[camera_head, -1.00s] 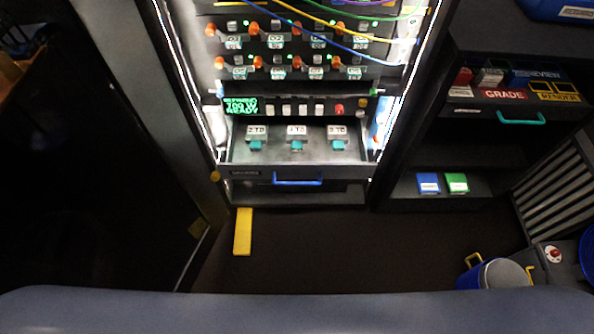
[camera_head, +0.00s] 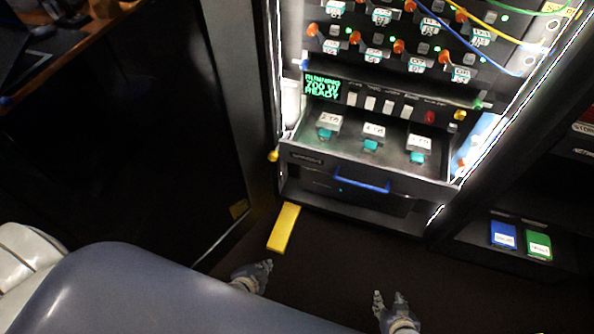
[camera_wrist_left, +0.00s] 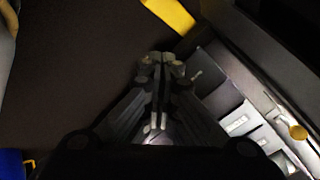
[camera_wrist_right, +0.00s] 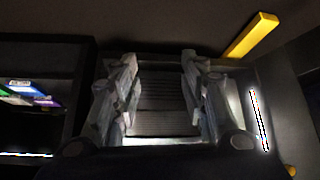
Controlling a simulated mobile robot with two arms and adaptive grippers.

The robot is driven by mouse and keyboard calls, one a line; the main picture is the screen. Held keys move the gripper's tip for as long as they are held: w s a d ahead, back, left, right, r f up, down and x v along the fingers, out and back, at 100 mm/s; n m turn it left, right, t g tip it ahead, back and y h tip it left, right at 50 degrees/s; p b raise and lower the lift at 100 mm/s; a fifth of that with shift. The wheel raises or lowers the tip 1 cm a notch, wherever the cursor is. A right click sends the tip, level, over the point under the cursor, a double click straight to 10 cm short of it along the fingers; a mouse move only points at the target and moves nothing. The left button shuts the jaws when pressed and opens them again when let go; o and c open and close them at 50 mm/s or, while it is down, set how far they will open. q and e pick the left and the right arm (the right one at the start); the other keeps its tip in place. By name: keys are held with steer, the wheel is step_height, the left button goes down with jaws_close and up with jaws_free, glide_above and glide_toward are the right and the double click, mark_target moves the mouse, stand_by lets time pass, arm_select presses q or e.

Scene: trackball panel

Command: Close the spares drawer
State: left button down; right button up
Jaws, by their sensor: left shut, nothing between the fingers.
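The spares drawer (camera_head: 322,163) is pulled out at the bottom of the lit rack, with a blue handle (camera_head: 362,187) on its dark front. It holds three labelled drives with teal tabs, such as the middle one (camera_head: 371,146). My left gripper (camera_head: 262,268) is low in front of the rack, left of the handle and apart from the drawer. In the left wrist view its fingers (camera_wrist_left: 161,62) are together and empty. My right gripper (camera_head: 388,298) is below and in front of the drawer, apart from it. In the right wrist view its fingers (camera_wrist_right: 156,65) are spread, with nothing between them.
A yellow bar (camera_head: 283,228) lies on the floor before the rack. Blue (camera_head: 503,235) and green (camera_head: 538,244) boxes sit on a low shelf at right. A dark panel (camera_head: 170,130) stands at left. The floor before the drawer is otherwise clear.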

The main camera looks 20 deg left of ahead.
arm_select(q)
steer(key=w+d+r+m+t+b, duration=0.2)
steer(key=w+r+m+t+b, duration=0.1)
steer(key=w+r+b, duration=0.25)
arm_select(e)
steer(key=w+a+r+t+y+b, duration=0.1)
steer(key=w+r+t+b, duration=0.1)
steer(key=w+r, duration=0.35)
steer(key=w+a+r+t+b, duration=0.2)
steer(key=w+r+t, duration=0.15)
steer(key=r, duration=0.25)
arm_select(q)
steer(key=m+t+b, duration=0.4)
steer(key=t+b, duration=0.1)
steer(key=t, duration=0.2)
glide_toward(300, 147)
steer(key=w, duration=0.6)
steer(key=shift+f, duration=0.15)
steer(key=shift+w, duration=0.5)
arm_select(e)
step_height(300, 147, up, 14)
steer(key=t+y, duration=0.1)
steer(key=t, duration=0.1)
steer(key=shift+w, duration=0.2)
steer(key=shift+f+t, duration=0.1)
steer(key=shift+t, duration=0.15)
